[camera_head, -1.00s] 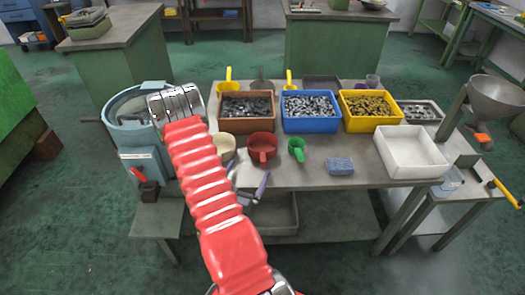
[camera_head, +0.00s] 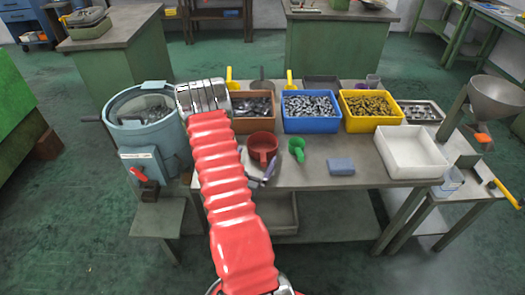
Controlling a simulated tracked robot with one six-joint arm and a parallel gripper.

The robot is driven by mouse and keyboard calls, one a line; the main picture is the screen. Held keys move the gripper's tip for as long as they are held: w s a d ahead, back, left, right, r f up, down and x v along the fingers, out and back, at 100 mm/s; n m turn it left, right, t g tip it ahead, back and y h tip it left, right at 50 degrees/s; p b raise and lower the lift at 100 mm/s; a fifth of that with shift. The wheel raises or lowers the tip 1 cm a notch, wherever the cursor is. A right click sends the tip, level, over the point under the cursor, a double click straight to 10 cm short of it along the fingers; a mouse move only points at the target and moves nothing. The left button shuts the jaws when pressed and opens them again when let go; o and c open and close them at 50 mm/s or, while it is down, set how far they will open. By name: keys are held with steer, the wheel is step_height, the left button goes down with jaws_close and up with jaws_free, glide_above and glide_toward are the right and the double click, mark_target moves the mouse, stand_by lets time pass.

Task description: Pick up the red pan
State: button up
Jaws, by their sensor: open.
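The red pan (camera_head: 263,148) is a small round dish with a short handle toward the front. It stands on the grey workbench (camera_head: 315,175), in front of the brown and blue bins. My red ribbed arm reaches up from the bottom of the view. My gripper (camera_head: 203,92) is at its far end, left of and beyond the pan in the picture, and apart from it. It is open and I see nothing held in it; its fingertips are hard to make out from here. My arm hides part of the bench left of the pan.
A green scoop (camera_head: 297,149) stands just right of the pan. A dark-handled tool (camera_head: 265,173) lies in front of it. Brown (camera_head: 254,125), blue (camera_head: 310,127) and yellow (camera_head: 369,125) bins line up behind. A blue-grey drum machine (camera_head: 143,130) stands left of my gripper.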

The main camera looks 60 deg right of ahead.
mark_target(256, 153)
steer(key=d, duration=0.4)
steer(key=shift+w+d+r, duration=0.15)
steer(key=shift+w, duration=0.1)
steer(key=c, duration=0.9)
steer(key=shift+r, duration=0.15)
